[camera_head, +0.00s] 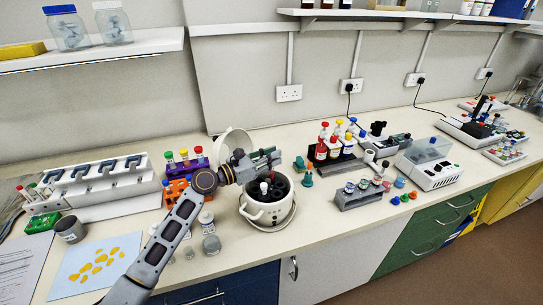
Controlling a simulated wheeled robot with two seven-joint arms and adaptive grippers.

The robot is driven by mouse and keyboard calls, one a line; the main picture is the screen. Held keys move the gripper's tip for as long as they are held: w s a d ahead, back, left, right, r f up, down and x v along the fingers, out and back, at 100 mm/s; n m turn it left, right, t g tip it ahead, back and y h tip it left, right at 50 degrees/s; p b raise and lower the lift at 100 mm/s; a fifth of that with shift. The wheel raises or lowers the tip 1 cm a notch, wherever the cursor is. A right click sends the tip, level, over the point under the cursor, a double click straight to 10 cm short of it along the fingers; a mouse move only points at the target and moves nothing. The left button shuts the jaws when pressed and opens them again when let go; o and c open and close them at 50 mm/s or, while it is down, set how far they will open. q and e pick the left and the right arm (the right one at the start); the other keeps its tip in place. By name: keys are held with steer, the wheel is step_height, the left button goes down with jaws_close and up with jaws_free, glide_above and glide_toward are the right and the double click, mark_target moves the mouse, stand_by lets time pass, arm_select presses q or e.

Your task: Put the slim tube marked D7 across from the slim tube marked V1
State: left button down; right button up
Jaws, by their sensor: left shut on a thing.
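A white centrifuge (262,213) stands open on the bench, its lid (234,141) raised behind and its dark rotor showing several holes. My left gripper (272,159) is over the back of the rotor and reaches in from the left. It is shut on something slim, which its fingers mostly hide. A slim pale tube (264,188) shows upright at the rotor, just below the gripper. I cannot read the marks D7 or V1, nor tell which tube is which. My right gripper is not in view.
An orange rack (177,190) with capped tubes is left of the centrifuge, and a green rack (40,222) is at far left. Dropper bottles (308,179) and a grey rack (358,197) are to the right.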

arm_select(q)
steer(key=shift+f+b, duration=0.3)
steer(key=shift+f, duration=1.1)
steer(key=c, duration=1.3)
jaws_free()
steer(key=shift+a, duration=0.15)
steer(key=v, duration=1.1)
steer(key=shift+s+a+r, duration=0.15)
steer(key=shift+s+a, duration=0.1)
steer(key=shift+r, duration=0.1)
